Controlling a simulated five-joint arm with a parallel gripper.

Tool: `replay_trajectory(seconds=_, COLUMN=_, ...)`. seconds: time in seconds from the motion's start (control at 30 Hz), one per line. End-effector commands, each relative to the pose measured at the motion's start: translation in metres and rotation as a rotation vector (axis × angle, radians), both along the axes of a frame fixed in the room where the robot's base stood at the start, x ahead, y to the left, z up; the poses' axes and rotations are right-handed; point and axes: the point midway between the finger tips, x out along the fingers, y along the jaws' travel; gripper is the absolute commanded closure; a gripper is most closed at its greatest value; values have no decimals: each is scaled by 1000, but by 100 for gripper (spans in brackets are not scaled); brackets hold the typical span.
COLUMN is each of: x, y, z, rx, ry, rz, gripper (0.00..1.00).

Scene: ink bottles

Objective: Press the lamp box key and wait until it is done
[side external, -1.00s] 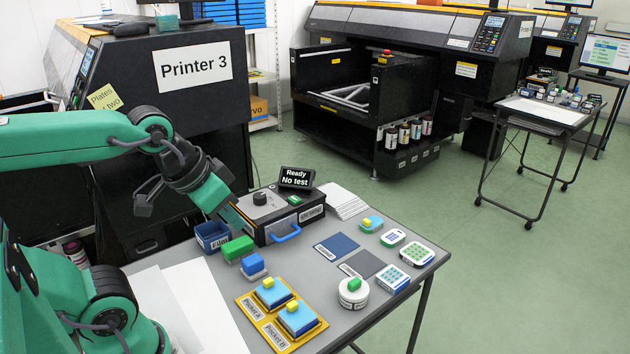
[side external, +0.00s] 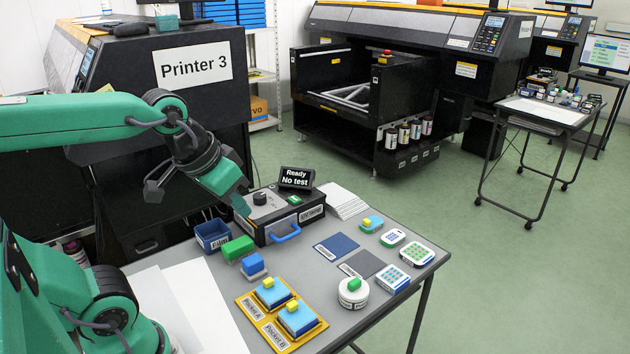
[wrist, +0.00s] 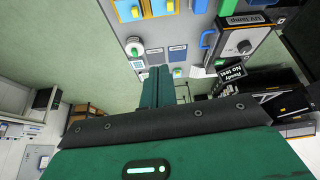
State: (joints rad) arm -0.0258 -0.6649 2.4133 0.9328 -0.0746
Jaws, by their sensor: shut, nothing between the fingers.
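The lamp box (side external: 285,222) is a black-fronted box with a dark knob and a blue handle, at the back of the grey table. Its green key (side external: 295,200) sits on the top, right of the knob. A small black display (side external: 296,178) behind it reads "Ready No test". In the wrist view the lamp box (wrist: 236,27) is at the upper right, with the display (wrist: 232,74) below it. My gripper (side external: 243,207) is shut and empty, in front of the box's left part in the side view, apart from the key. Its shut fingers (wrist: 155,88) show in the wrist view.
A blue bin (side external: 212,237) and a green block (side external: 238,248) stand left of the box. A yellow tray (side external: 282,333) with two pockets holds blue blocks in front. White sheets (side external: 343,202) lie right of the box. A round white pot (side external: 354,294) stands at the front right.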

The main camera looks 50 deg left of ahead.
Motion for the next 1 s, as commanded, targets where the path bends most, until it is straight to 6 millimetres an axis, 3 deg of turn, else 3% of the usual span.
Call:
replay_trajectory(seconds=0.5, x=68, y=30, z=34, rx=-106, ry=100, rz=318, gripper=100)
replay_trajectory(seconds=1.0, x=139, y=72, z=43, rx=-197, ry=190, rz=646, gripper=100)
